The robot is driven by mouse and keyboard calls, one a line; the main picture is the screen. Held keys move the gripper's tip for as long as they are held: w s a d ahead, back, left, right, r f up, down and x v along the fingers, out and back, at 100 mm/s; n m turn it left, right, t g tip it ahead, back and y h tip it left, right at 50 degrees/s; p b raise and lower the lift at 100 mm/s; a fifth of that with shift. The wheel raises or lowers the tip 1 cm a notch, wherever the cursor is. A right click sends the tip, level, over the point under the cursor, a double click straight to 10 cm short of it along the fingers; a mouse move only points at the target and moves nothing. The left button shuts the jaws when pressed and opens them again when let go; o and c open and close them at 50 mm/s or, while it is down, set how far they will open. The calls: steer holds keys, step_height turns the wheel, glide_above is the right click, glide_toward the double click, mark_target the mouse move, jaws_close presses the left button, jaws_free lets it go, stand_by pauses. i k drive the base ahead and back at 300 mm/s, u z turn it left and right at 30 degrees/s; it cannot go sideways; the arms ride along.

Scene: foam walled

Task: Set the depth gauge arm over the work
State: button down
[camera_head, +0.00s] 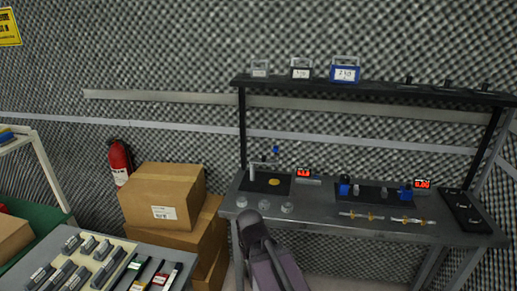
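A workbench (330,222) stands against the foam wall. On its left part is a dark base plate (262,187) with a small gold disc (274,182) on it, which looks like the work. A thin pale post with an arm (252,169) stands at the left of the plate, with a small blue part (276,150) above and right of it. This looks like the depth gauge; whether its arm is over the disc is too small to tell. My gripper (247,217) is at the lower middle, in front of the bench's left front edge and apart from the gauge.
Several small round pieces (264,205) lie along the bench front. A red display (303,173) and a second dark plate with blue-ended fixture (345,186) stand to the right. A shelf (380,90) hangs above. Cardboard boxes (163,193) and a tool table (100,262) are at left.

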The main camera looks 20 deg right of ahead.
mark_target(263, 160)
steer(key=k, duration=1.3)
steer(key=z, duration=0.5)
steer(key=i, duration=1.05)
steer(key=u, duration=0.45)
steer(key=i, duration=0.85)
steer(key=u, duration=0.2)
